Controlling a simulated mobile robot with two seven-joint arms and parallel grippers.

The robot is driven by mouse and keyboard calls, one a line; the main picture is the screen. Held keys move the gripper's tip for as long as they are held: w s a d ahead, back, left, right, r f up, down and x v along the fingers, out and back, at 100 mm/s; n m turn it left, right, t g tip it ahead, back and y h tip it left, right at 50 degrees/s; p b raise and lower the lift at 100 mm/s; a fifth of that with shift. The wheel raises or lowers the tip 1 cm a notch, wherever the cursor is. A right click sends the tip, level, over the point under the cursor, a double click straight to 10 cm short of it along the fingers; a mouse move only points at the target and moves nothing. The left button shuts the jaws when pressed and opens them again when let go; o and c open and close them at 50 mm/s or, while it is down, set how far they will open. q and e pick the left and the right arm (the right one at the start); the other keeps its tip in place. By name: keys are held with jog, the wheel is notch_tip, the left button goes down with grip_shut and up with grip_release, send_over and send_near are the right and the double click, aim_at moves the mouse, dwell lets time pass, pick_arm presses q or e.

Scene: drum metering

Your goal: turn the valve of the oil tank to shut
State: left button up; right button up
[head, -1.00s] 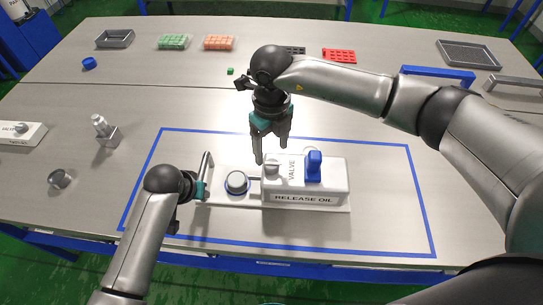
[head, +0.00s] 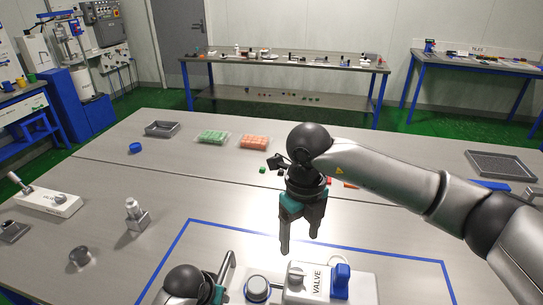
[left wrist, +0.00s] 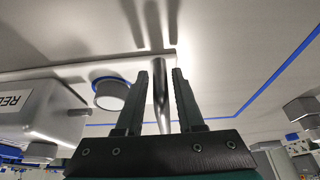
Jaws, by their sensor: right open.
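The white oil tank (head: 366,287) is at the lower middle of the head view, cut off by the bottom edge. Its top carries a grey knob (head: 296,274), the word VALVE and an upright blue handle (head: 341,281). My right gripper (head: 300,242) points down with its fingers apart and empty, above and behind the grey knob. My left gripper (left wrist: 161,78) is open in the left wrist view, its fingers on either side of an upright metal bar handle (left wrist: 160,100), with small gaps showing. The tank (left wrist: 40,112) also shows at the left there.
A round grey cap with a blue ring (head: 257,288) is left of the tank. A blue tape outline (head: 220,224) surrounds this area. A metal fitting (head: 136,215), a grey knob piece (head: 80,257) and another white valve box (head: 48,202) stand left. Green (head: 212,137) and orange (head: 255,142) racks lie behind.

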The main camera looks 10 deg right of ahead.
pick_arm(q)
jog(key=shift+o, duration=1.4)
jog(key=shift+r, duration=0.2)
